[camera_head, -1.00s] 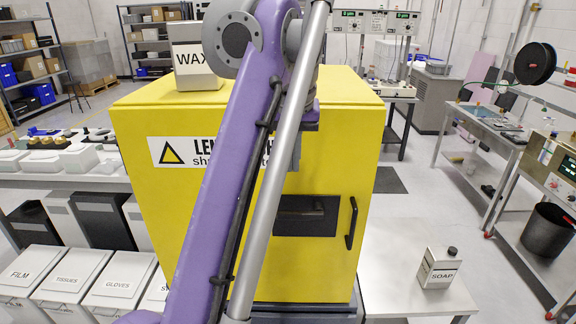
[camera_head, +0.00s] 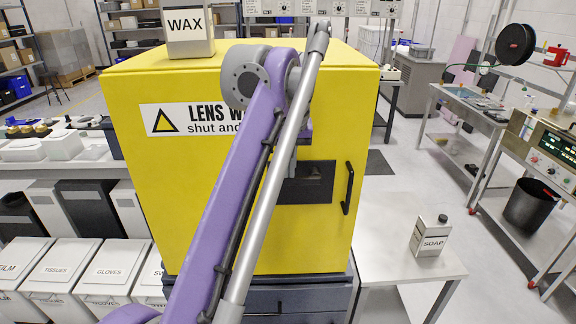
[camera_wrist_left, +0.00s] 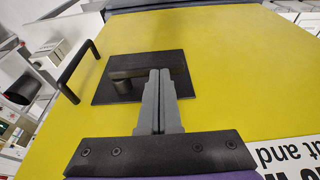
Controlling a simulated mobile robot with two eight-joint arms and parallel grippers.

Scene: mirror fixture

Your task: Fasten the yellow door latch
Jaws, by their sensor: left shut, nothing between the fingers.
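The yellow cabinet (camera_head: 215,200) has a closed-looking door with a dark latch plate (camera_head: 318,190) on its front. In the left wrist view the black plate (camera_wrist_left: 110,92) carries a dark latch lever (camera_wrist_left: 130,74) with a round pivot at its left end. The lever points right, and its far part is behind my fingers. My left gripper (camera_wrist_left: 159,76) is shut and empty, its fingertips over the lever's right part. I cannot tell whether they touch it. In the head view my arm hides most of this gripper and part of the plate. My right gripper is not in view.
A black door handle (camera_head: 347,188) stands out right of the plate. A WAX container (camera_head: 187,35) sits on top of the cabinet. A SOAP bottle (camera_head: 430,236) stands on a side table (camera_head: 390,262) at right. Labelled bins (camera_head: 57,272) stand at lower left.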

